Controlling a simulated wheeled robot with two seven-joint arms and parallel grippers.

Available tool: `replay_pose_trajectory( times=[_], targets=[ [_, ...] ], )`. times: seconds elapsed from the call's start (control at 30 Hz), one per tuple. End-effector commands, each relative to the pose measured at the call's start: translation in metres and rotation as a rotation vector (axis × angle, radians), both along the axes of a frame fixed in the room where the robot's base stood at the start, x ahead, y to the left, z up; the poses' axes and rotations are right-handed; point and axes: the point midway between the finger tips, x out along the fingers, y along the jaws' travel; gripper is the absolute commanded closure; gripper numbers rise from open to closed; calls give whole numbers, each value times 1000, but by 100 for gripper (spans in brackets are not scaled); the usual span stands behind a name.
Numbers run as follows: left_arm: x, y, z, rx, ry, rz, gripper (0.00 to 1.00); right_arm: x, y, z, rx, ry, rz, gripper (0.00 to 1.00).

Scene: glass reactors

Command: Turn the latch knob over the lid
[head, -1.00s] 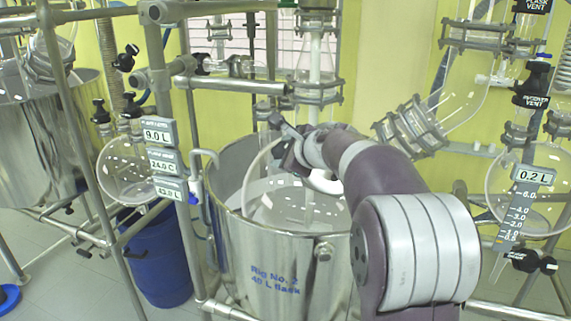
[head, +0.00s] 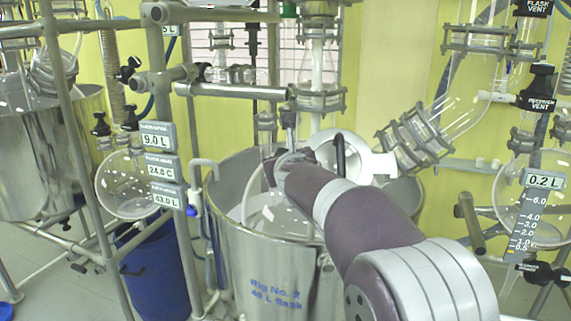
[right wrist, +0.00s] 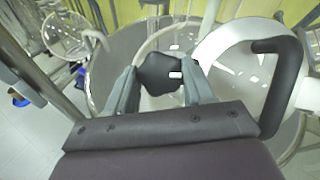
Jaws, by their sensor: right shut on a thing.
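The black latch knob (right wrist: 158,76) sits between the two fingers of my right gripper (right wrist: 160,70) in the right wrist view, and the fingers are shut on it. The white round lid (right wrist: 232,60) with its black bar handle (right wrist: 282,80) lies just right of the knob. In the head view the lid (head: 372,164) and handle (head: 340,152) show behind my right arm, over the glass flask. My right gripper (head: 284,158) is at the lid's left side there, and the knob is mostly hidden. My left gripper is not in view.
The flask sits in a steel vessel (head: 262,262) marked Rig No. 2. Metal frame pipes (head: 180,200), a display panel (head: 160,165) and a blue bin (head: 155,270) stand left. Glassware (head: 410,138) hangs close above and right of the lid.

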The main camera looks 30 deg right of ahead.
Motion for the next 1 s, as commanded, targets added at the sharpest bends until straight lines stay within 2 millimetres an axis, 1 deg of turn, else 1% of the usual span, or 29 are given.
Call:
replay_pose_trajectory(
  times=[0.33,0.87,0.9,0.97,1.0],
  targets=[
    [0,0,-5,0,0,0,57,0,1,1,87,-53,-85,78],
    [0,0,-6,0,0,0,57,0,1,1,103,-62,-100,78],
    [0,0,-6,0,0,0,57,0,1,1,103,-62,-100,44],
    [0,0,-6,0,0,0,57,0,1,1,103,-61,-100,25],
    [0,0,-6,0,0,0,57,1,1,1,103,-61,-100,22]
  ],
)
